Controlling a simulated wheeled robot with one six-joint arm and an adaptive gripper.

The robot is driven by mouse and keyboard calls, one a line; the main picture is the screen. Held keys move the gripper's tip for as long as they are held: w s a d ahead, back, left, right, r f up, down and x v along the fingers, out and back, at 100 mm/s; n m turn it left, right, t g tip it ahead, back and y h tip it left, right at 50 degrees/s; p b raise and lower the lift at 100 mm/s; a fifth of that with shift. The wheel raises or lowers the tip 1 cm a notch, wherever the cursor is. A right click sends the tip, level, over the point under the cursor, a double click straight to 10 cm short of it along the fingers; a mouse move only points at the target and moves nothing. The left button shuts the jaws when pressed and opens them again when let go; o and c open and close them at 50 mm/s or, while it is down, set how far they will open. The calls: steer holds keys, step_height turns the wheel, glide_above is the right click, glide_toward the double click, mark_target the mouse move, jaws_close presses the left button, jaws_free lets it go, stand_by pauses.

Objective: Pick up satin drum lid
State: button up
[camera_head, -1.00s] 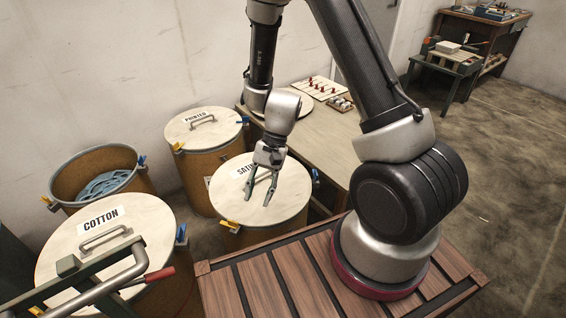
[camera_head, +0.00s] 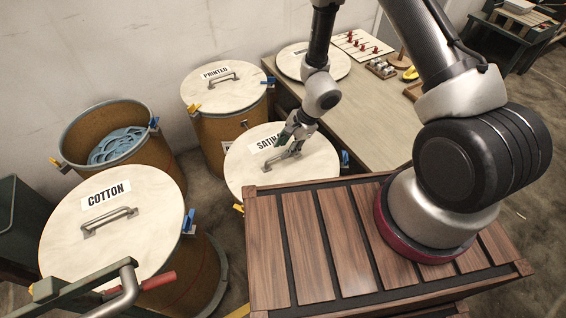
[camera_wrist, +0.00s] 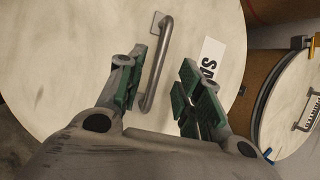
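The satin drum lid (camera_head: 322,168) is a round pale board with a "SATIN" label and a metal bar handle (camera_head: 287,157). It lies on its drum at the middle of the head view and fills much of the wrist view (camera_wrist: 60,60). My gripper (camera_head: 291,143) is at the lid's handle, partly hiding the label. In the wrist view my gripper (camera_wrist: 163,80) is open, with green-padded fingers apart. The handle (camera_wrist: 155,75) lies between them, closer to the left finger. Whether that finger touches it I cannot tell.
The printed drum lid (camera_head: 222,90) is behind, and the cotton drum lid (camera_head: 110,240) is at the front left. An open drum (camera_head: 75,150) holds blue cloth. A worktable (camera_head: 365,120) stands behind right; my slatted base is close in front.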

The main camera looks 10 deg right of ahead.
mark_target(282, 161)
steer(key=x, duration=0.4)
steer(key=shift+s+f, duration=0.1)
steer(key=shift+f, duration=0.1)
jaws_close()
